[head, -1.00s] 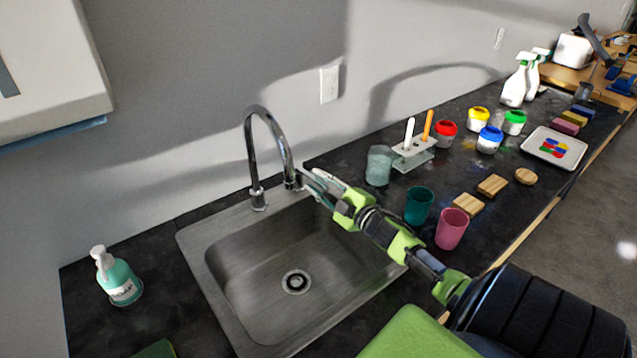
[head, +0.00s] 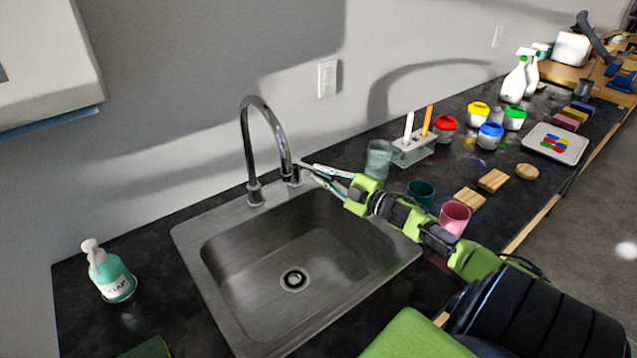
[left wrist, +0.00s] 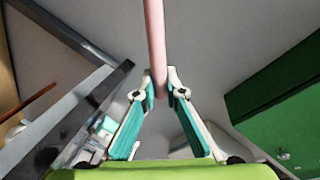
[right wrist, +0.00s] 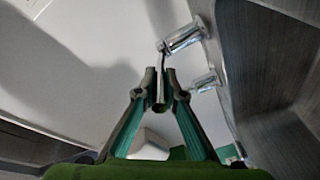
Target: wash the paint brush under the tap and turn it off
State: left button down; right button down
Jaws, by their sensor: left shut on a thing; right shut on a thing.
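The chrome tap (head: 265,106) arches over the steel sink (head: 330,255). No water stream shows below its spout. My right gripper (head: 312,172) reaches in from the right to the tap's side handle. In the right wrist view my right gripper (right wrist: 160,78) is shut on the thin lever (right wrist: 158,100), which comes off a chrome stub (right wrist: 185,38). In the left wrist view my left gripper (left wrist: 162,90) is shut on a pink rod, the paint brush handle (left wrist: 156,40). The brush's bristles are out of sight. My left gripper is outside the head view.
A soap bottle (head: 109,272) stands left of the sink. Right of it are a glass (head: 379,158), a green cup (head: 421,192), a pink cup (head: 455,217) and a brush holder (head: 414,150). Paint jars and a tray (head: 553,143) sit farther along the counter.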

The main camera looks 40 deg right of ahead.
pick_arm(q)
notch_tip(320, 180, down, 3)
jog(key=shift+r+b, duration=0.15)
jog(key=shift+b, duration=0.65)
pick_arm(e)
jog(key=shift+d+n+y, duration=0.45)
jog(key=shift+n+y, duration=0.15)
jog(key=shift+y, duration=0.3)
jog(key=c, duration=2.1)
grip_release()
notch_tip(320, 180, up, 10)
